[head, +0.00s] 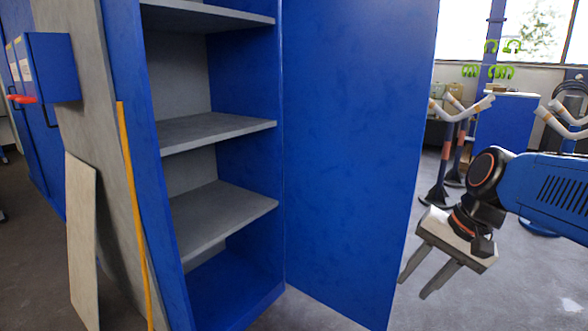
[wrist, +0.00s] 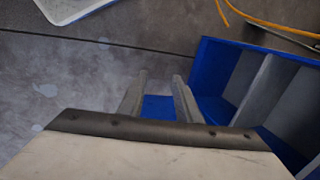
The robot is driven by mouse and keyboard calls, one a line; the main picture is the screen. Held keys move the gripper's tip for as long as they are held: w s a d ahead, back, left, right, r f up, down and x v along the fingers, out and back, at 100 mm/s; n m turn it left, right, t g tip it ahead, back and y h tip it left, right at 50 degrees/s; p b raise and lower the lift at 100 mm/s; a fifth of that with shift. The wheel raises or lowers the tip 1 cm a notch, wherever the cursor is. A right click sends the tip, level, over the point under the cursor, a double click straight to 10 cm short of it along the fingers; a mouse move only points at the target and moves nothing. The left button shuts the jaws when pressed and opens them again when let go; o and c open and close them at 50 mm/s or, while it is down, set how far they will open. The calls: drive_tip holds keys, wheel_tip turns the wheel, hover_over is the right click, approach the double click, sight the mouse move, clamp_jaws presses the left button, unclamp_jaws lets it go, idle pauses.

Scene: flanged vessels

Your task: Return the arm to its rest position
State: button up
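My gripper (head: 413,289) hangs at the right of the head view, its two grey fingers pointing down and to the left. The fingers stand apart with nothing seen between them, to the right of the blue cabinet's open door (head: 357,140). My blue arm reaches in from the right edge. In the wrist view the gripper's fingers (wrist: 155,84) also show apart, with a blue surface visible between them and the grey floor beyond their tips.
The open blue cabinet (head: 240,302) has several bare grey shelves (head: 215,130); it also shows at the right of the wrist view (wrist: 225,70). A pale board (head: 82,235) leans at the left. Stands with white-wrapped tops (head: 455,110) are behind my arm. Floor (head: 530,285) below is clear.

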drive_tip(key=s+d+f+n+t+h, duration=0.2)
drive_tip(key=s+f+n, duration=0.4)
drive_tip(key=s, duration=0.3)
drive_tip(key=shift+d+f+t+h, duration=0.3)
drive_tip(key=shift+d+f+h, duration=0.2)
drive_tip(key=shift+d+h, duration=0.4)
drive_tip(key=shift+d, duration=0.1)
